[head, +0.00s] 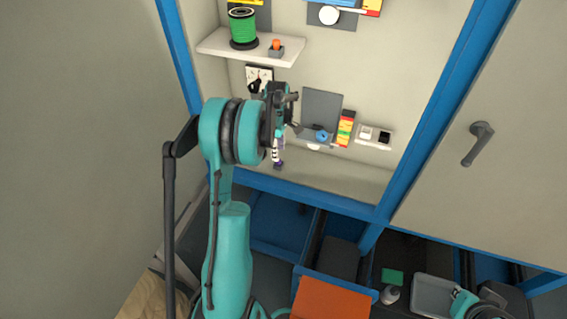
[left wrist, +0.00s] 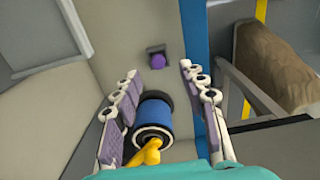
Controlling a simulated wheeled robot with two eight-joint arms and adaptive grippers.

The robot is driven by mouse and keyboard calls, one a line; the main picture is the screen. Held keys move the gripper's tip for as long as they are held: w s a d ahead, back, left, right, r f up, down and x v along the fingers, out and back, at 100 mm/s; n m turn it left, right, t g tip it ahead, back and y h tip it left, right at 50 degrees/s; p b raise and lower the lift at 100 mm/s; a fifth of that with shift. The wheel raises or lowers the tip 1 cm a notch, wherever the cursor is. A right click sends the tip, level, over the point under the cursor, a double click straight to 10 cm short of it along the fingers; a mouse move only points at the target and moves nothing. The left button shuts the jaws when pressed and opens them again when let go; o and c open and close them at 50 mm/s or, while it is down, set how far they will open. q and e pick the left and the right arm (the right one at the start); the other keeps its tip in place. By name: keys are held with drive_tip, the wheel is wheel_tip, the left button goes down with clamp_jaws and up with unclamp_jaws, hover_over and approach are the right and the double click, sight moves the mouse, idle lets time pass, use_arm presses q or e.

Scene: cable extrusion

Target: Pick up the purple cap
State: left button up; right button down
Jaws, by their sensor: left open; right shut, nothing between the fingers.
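The purple cap (left wrist: 157,60) is small and round, on a dark holder on a pale surface in the left wrist view. I cannot make it out in the head view. My left gripper (left wrist: 158,72) is open, with one finger on either side of the picture. The cap appears beyond its fingertips, between them and apart from both. In the head view my left gripper (head: 284,122) is inside the cabinet, in front of the back wall. My right gripper's fingers cannot be made out; only part of my right arm shows at the lower right.
A blue spool (left wrist: 153,112) and a yellow piece (left wrist: 146,152) appear between my left fingers. A blue post (left wrist: 197,40) stands right of the cap. A shelf (head: 213,42) holds a green spool (head: 243,27) and an orange cap (head: 276,43). Drawers (head: 283,222) lie below.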

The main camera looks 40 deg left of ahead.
use_arm(q)
wheel_tip(320, 180, down, 5)
drive_tip(key=shift+w+f+b, duration=0.15)
drive_tip(key=shift+f+b, duration=0.05)
drive_tip(key=shift+b, duration=0.85)
drive_tip(key=shift+r, duration=0.1)
drive_tip(key=shift+c, duration=1.2)
drive_tip(key=c, duration=0.7)
wheel_tip(320, 180, up, 5)
drive_tip(key=shift+f+p, duration=0.2)
drive_tip(key=shift+p, duration=0.9)
drive_tip(key=d+r+p, duration=0.2)
drive_tip(key=d+r, duration=0.4)
drive_tip(key=d, duration=0.5)
drive_tip(key=shift+w+d+r+p, duration=0.2)
drive_tip(key=shift+w+d+p, duration=0.1)
drive_tip(key=shift+p, duration=0.05)
